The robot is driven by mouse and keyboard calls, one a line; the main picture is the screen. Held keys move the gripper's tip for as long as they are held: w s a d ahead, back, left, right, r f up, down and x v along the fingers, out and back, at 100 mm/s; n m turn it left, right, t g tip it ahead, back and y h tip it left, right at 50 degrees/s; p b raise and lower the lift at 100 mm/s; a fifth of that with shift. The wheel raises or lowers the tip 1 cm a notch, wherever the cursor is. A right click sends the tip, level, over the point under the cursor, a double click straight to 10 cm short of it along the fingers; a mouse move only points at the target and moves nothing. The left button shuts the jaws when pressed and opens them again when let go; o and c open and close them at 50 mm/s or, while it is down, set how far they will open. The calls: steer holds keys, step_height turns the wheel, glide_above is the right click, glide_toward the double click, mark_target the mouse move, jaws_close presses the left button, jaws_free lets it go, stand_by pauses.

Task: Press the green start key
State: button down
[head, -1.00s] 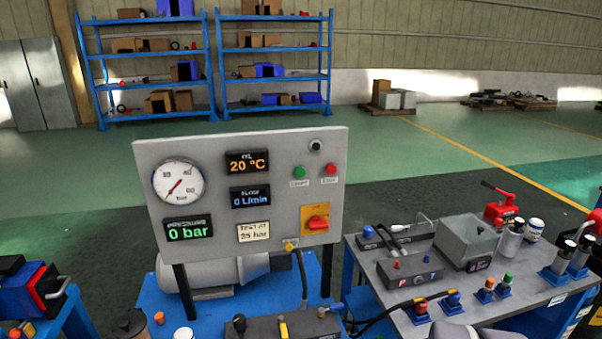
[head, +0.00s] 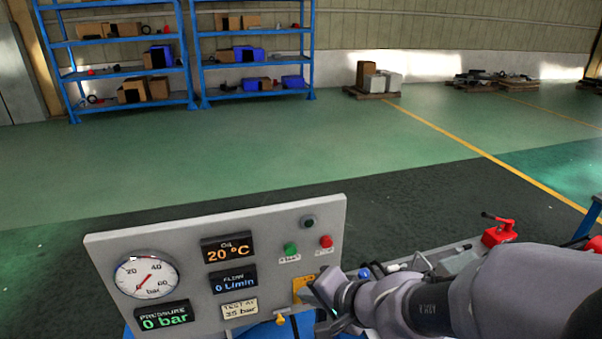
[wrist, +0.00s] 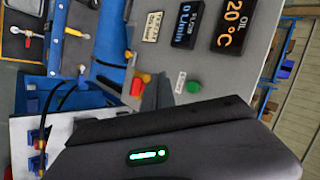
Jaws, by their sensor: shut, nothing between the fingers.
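The green start key (head: 290,249) is a round button on the upper right of the grey control panel (head: 180,236), with a small white label below it. It also shows in the wrist view (wrist: 194,87), just right of my fingers. The red stop key (head: 326,241) sits right of it in the head view. My gripper (head: 308,292) is shut and empty, below the green key and in front of the yellow-plated switch. In the wrist view the shut fingers (wrist: 158,90) lie between the red switch knob (wrist: 137,87) and the green key. I see no contact with the key.
The panel carries a round gauge (head: 146,276) and displays reading 0 bar, 20 °C and 0 L/min. A dark round fitting (head: 308,222) sits above the keys. A bench with a red device (head: 498,232) stands to the right. Open floor and blue shelves (head: 110,60) lie behind.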

mark_target(290, 249)
steer(key=w+a+p, duration=0.2)
steer(key=w, duration=0.6)
steer(key=shift+w, duration=0.35)
steer(key=shift+w+a, duration=0.1)
stand_by(2.0)
steer(key=shift+w+a, duration=0.1)
steer(key=shift+w, duration=0.2)
steer(key=shift+w+a+b, duration=0.15)
steer(key=shift+w+b, duration=0.15)
steer(key=shift+w, duration=0.2)
stand_by(0.6)
stand_by(0.4)
steer(key=shift+s+d+b, duration=0.25)
steer(key=shift+s+b, duration=0.4)
steer(key=shift+s, duration=0.25)
